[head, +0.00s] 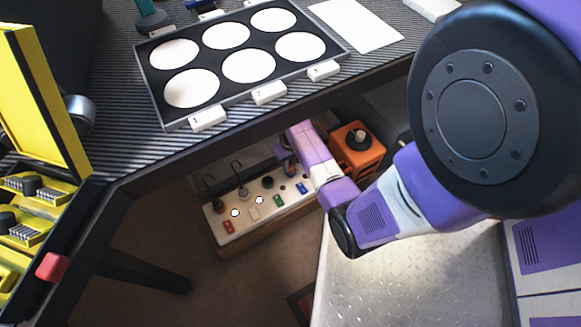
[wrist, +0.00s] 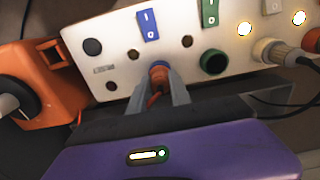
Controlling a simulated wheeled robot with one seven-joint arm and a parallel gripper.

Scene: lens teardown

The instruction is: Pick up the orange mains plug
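The orange mains plug (wrist: 158,80), with a blue part at its far end, is at a white power strip (wrist: 110,50) in the wrist view. The two grey fingers of my gripper (wrist: 159,88) lie on either side of the plug and appear to touch it. The plug seems seated in the strip; its contact with the socket is hidden by the fingers. In the head view, my gripper (head: 293,165) reaches down over the far end of the strip (head: 265,213), under the bench edge, and largely covers the plug.
An orange box with a black knob (head: 367,130) stands close beside the strip. Other plugs with dark cords sit in the strip, including a pale one (wrist: 265,50). A yellow case (head: 50,100) is at left.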

